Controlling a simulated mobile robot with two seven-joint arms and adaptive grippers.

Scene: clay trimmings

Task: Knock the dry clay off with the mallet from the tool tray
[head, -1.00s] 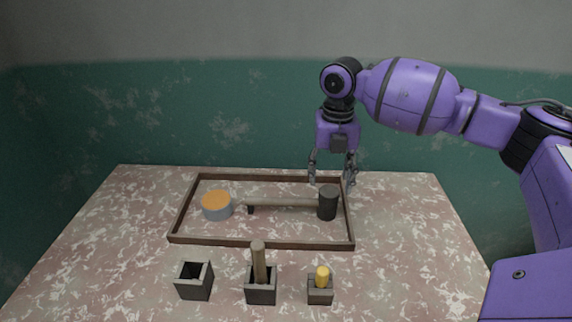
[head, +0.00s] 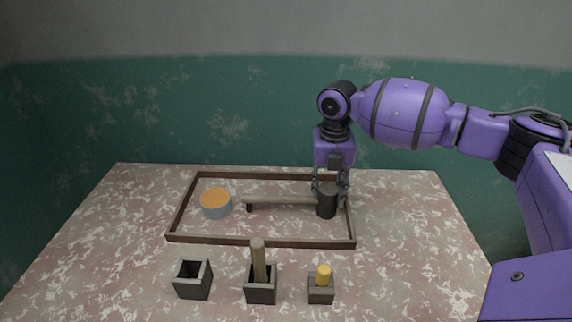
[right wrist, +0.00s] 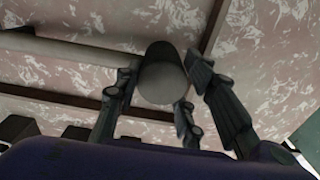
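The mallet lies in the brown-rimmed tray (head: 262,242). Its dark cylindrical head (head: 327,205) is at the right and its pale brown handle (head: 285,200) runs left. My right gripper (head: 330,196) points down at the mallet's head. In the right wrist view the gripper's fingers (right wrist: 155,108) are spread on both sides of the head (right wrist: 163,78); I cannot tell whether they touch it. No dry clay can be clearly made out. My left gripper is not in view.
A grey round piece with an orange top (head: 216,203) sits at the tray's left. In front stand an empty dark square holder (head: 193,281), a holder with an upright brown handle (head: 260,290), and a low block with a yellow peg (head: 322,291). The table's sides are clear.

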